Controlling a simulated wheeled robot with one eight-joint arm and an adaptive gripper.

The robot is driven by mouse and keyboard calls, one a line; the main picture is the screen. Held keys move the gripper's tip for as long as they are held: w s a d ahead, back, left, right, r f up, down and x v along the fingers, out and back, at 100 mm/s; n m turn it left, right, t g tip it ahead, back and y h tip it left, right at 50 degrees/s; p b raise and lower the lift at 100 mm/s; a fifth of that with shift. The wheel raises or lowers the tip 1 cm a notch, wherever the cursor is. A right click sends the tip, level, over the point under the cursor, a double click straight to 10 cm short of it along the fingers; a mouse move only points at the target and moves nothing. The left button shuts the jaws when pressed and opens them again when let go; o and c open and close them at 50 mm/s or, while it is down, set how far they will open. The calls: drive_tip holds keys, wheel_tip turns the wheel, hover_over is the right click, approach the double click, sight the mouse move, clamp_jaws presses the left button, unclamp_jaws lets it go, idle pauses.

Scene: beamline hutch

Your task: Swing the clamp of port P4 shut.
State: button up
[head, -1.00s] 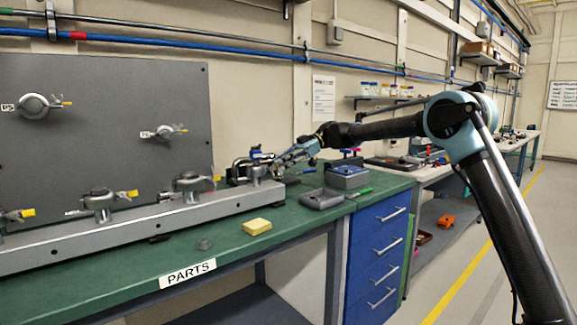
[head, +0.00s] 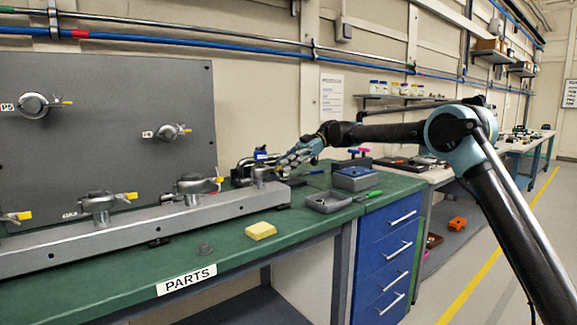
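A long grey rail (head: 150,226) on the green bench carries several round metal ports with yellow-tipped clamp levers. One port (head: 99,203) is at the left, another (head: 190,186) is in the middle, and a bare-topped one (head: 259,178) is near the right end. Two more, an upper-left port (head: 33,105) and a smaller port (head: 172,132), are on the dark upright panel. The labels are too small to read surely, so I cannot tell which is P4. My gripper (head: 284,168) is at the rail's right end, close to the bare-topped port. Its fingers are too small to judge; contact is unclear.
A yellow sponge-like block (head: 260,230) and a small grey ring (head: 205,249) lie on the bench front. A grey tray (head: 328,202), a blue box (head: 357,178) and a green-handled tool (head: 369,197) are right of my gripper. The wall and panel stand behind the rail.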

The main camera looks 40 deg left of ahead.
drive_tip(key=shift+o, duration=0.6)
drive_tip(key=shift+s, duration=0.15)
drive_tip(key=v, duration=1.2)
drive_tip(key=shift+f, duration=0.1)
